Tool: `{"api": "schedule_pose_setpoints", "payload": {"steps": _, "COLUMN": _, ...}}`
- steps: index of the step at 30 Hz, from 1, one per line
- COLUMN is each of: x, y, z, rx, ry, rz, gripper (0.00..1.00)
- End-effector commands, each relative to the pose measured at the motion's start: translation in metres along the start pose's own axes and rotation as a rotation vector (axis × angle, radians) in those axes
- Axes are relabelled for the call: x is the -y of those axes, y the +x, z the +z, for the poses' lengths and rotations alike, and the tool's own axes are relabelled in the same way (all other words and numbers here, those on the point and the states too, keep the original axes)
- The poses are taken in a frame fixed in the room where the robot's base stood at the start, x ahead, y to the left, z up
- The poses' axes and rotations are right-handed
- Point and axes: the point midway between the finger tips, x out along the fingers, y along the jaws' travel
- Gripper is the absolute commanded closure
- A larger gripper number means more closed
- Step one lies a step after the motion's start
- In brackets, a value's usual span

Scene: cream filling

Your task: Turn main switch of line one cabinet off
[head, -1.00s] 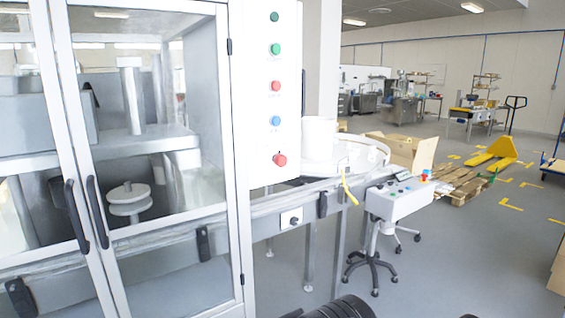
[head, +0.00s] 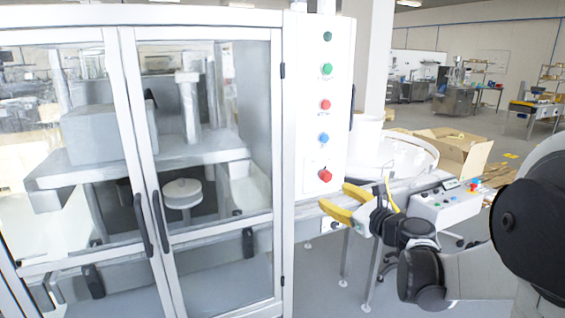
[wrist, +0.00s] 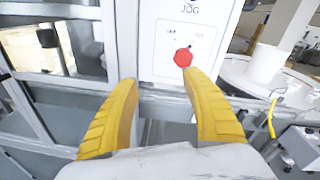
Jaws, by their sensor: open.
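The cabinet's white control panel (head: 312,110) carries a column of round controls. The lowest is a red rotary knob (head: 325,175), which also shows in the wrist view (wrist: 183,57) on a light plate under the word JOG. My gripper (head: 334,196) has yellow fingers, spread apart and empty. It is just below and right of the red knob in the head view. In the wrist view, the gripper (wrist: 160,77) has the knob just beyond the tip of its right finger, with no clear contact. The small print around the knob is too blurred to read.
Glass cabinet doors (head: 205,130) with dark handles stand left of the panel. A conveyor and round white table (head: 415,155) lie to the right, with a wheeled control box (head: 445,205) in front. Cardboard boxes (head: 460,150) are behind; open floor lies farther right.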

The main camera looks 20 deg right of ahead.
Motion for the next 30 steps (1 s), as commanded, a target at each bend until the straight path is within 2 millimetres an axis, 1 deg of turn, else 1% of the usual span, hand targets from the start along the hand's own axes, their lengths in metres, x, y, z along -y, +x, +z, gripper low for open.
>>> {"api": "schedule_pose_setpoints", "payload": {"steps": 1, "x": 0.019, "y": -0.001, "z": 0.001, "rx": 0.023, "ry": 0.078, "rz": -0.033, "gripper": 0.45}}
{"api": "schedule_pose_setpoints", "payload": {"steps": 3, "x": 0.034, "y": -0.001, "z": 0.000, "rx": 0.052, "ry": 0.164, "rz": -0.061, "gripper": 0.45}}
{"api": "schedule_pose_setpoints", "payload": {"steps": 6, "x": 0.042, "y": 0.002, "z": -0.001, "rx": 0.070, "ry": 0.216, "rz": -0.075, "gripper": 0.45}}
{"api": "schedule_pose_setpoints", "payload": {"steps": 8, "x": 0.043, "y": 0.007, "z": -0.002, "rx": 0.073, "ry": 0.222, "rz": -0.076, "gripper": 0.45}}
{"api": "schedule_pose_setpoints", "payload": {"steps": 11, "x": 0.043, "y": 0.023, "z": -0.002, "rx": 0.072, "ry": 0.220, "rz": -0.074, "gripper": 0.45}}
{"api": "schedule_pose_setpoints", "payload": {"steps": 18, "x": 0.046, "y": 0.072, "z": 0.001, "rx": 0.071, "ry": 0.217, "rz": -0.073, "gripper": 0.45}}
{"api": "schedule_pose_setpoints", "payload": {"steps": 21, "x": 0.048, "y": 0.088, "z": 0.003, "rx": 0.071, "ry": 0.216, "rz": -0.073, "gripper": 0.45}}
{"api": "schedule_pose_setpoints", "payload": {"steps": 25, "x": 0.049, "y": 0.101, "z": 0.004, "rx": 0.071, "ry": 0.216, "rz": -0.073, "gripper": 0.45}}
{"api": "schedule_pose_setpoints", "payload": {"steps": 30, "x": 0.050, "y": 0.107, "z": 0.005, "rx": 0.070, "ry": 0.215, "rz": -0.074, "gripper": 0.45}}
